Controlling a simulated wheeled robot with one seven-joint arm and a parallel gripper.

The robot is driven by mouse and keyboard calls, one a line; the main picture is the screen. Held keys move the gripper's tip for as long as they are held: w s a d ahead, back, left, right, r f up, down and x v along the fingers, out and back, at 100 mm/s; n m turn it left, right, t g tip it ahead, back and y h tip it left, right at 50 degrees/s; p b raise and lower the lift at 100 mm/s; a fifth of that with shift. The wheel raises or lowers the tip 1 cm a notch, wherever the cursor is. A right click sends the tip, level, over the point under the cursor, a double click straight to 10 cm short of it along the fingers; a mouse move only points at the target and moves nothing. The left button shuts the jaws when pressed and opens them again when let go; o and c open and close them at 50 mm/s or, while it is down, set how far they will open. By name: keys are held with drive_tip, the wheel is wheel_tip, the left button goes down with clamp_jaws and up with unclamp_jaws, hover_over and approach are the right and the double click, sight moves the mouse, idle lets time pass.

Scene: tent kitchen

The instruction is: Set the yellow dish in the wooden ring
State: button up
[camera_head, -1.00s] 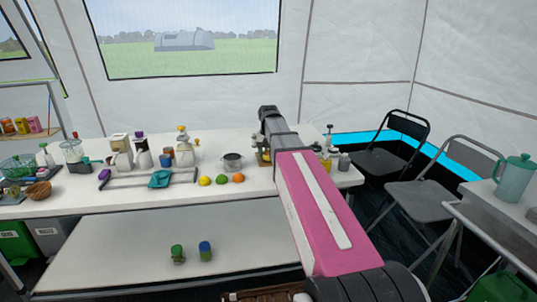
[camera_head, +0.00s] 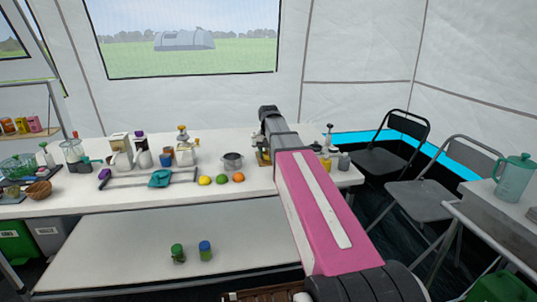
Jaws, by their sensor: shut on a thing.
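My arm reaches out over the right part of the white table (camera_head: 100,204), and its dark wrist (camera_head: 268,113) is at the far end. My gripper's fingers and anything between them are hidden behind the arm. A small yellow-brown thing (camera_head: 262,158) shows just left of the wrist on the table. It is partly covered, and I cannot tell whether it is the yellow dish or the wooden ring. I cannot make out either one for certain elsewhere.
A teal cloth (camera_head: 160,178) and a wooden bowl (camera_head: 38,190) are farther left. Bottles stand right of the arm. Folding chairs (camera_head: 378,162) are at the right.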

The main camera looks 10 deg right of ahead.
drive_tip(key=shift+f, duration=0.3)
drive_tip(key=shift+r, duration=0.85)
idle(2.7)
drive_tip(key=shift+f, duration=0.8)
idle(0.8)
drive_tip(key=o, duration=0.5)
drive_tip(key=shift+c, duration=0.2)
wheel_tip(320, 180, up, 11)
idle(0.9)
drive_tip(key=shift+s, duration=0.1)
